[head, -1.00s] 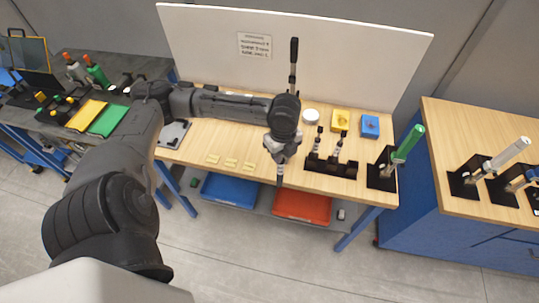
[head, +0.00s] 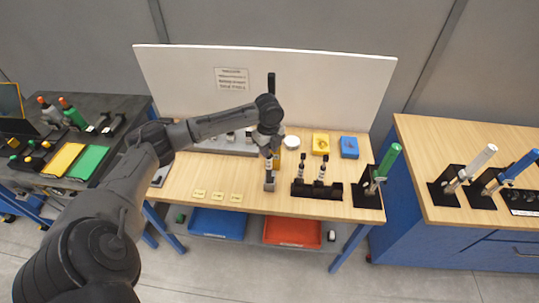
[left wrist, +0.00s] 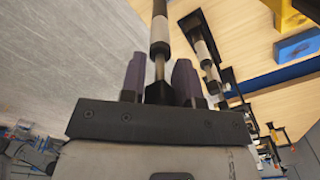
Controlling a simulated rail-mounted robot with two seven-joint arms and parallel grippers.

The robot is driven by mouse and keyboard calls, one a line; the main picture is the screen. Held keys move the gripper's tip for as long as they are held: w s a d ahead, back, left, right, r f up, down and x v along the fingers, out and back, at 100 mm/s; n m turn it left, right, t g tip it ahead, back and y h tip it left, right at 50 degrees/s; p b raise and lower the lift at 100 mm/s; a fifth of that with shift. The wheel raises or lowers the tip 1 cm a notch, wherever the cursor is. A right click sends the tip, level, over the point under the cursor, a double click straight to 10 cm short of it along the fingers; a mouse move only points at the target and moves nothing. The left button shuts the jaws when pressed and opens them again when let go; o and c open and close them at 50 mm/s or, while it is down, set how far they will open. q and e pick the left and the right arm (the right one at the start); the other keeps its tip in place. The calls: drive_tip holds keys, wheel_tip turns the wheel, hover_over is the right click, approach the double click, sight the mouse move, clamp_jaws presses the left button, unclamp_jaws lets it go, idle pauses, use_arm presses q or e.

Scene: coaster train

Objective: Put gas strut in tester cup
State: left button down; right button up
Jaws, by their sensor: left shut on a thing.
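My left gripper (head: 272,153) points down over the middle of the table, shut on a gas strut. In the left wrist view the strut (left wrist: 160,30), with black and pale sections and a thin rod, runs between the fingers (left wrist: 160,85). In the head view the strut's lower part (head: 269,174) hangs below the fingers, roughly upright. Its lower end meets or overlaps a small grey block (head: 269,187), seemingly the tester cup. I cannot tell whether the strut is inside it. A black upright handle (head: 271,84) rises behind my wrist. My right gripper is out of view.
A black rack (head: 316,190) with two struts stands just right of the gripper. Yellow (head: 320,144) and blue (head: 349,147) blocks and a white round item (head: 292,142) lie behind. A green-handled clamp (head: 386,165) is farther right. The table's front left is mostly clear, with pale labels (head: 217,196).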

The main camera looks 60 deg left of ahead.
sight(269, 164)
use_arm(q)
drive_tip(key=shift+w+a+f, duration=0.4)
drive_tip(key=shift+a+f, duration=0.15)
drive_tip(key=shift+f, duration=0.05)
drive_tip(key=shift+w+a+f, duration=0.4)
drive_tip(key=shift+a+f, duration=0.15)
drive_tip(key=shift+f, duration=0.1)
drive_tip(key=shift+f+p, duration=0.45)
drive_tip(key=shift+f, duration=2)
drive_tip(key=c, duration=0.8)
unclamp_jaws()
drive_tip(key=shift+c, duration=0.2)
